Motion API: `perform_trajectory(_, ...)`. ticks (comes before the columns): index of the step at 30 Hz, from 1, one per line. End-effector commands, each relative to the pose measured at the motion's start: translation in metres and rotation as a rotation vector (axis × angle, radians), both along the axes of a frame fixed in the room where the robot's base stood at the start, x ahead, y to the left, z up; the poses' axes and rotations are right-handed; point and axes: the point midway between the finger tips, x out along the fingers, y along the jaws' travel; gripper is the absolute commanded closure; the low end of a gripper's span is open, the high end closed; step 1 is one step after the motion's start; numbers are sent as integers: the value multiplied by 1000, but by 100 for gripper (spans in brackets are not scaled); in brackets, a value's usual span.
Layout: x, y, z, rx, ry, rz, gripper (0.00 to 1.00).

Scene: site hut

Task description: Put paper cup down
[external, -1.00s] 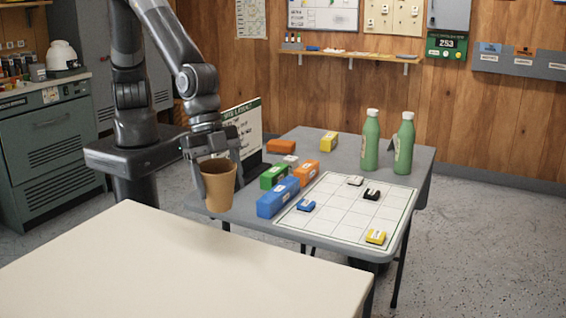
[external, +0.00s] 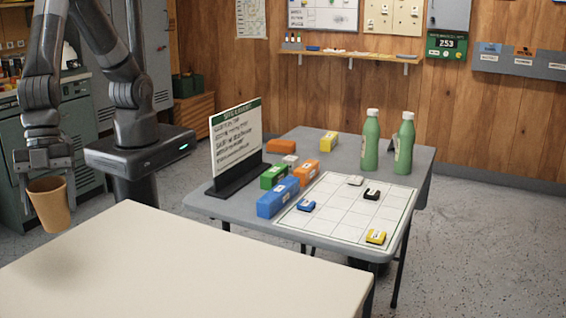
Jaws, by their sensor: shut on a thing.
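A brown paper cup (external: 49,205) is held in my gripper (external: 47,182) at the far left of the external view. My gripper is shut on the cup, pointing down. The cup tilts slightly and hangs in the air near the back left part of the cream table (external: 180,265). A soft shadow shows on that table's left part. The far rim of the cup's opening shows between the fingers.
The cream table top is bare. A grey table (external: 210,205) behind it holds a sign (external: 236,140), colored blocks (external: 278,197), a white grid sheet (external: 340,220) with small pieces, and two green bottles (external: 370,140). A grey cabinet (external: 90,115) stands behind my arm.

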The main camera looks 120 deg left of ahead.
Motion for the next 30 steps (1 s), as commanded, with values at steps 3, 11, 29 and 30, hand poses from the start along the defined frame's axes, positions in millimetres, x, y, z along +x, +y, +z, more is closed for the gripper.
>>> perform_trajectory(3,-4,-3,-2,-1,-1,-8,52)
perform_trajectory(11,39,7,-28,1,0,-2,52)
perform_trajectory(29,106,20,-80,0,1,-9,52)
perform_trajectory(30,106,21,-85,1,2,-9,52)
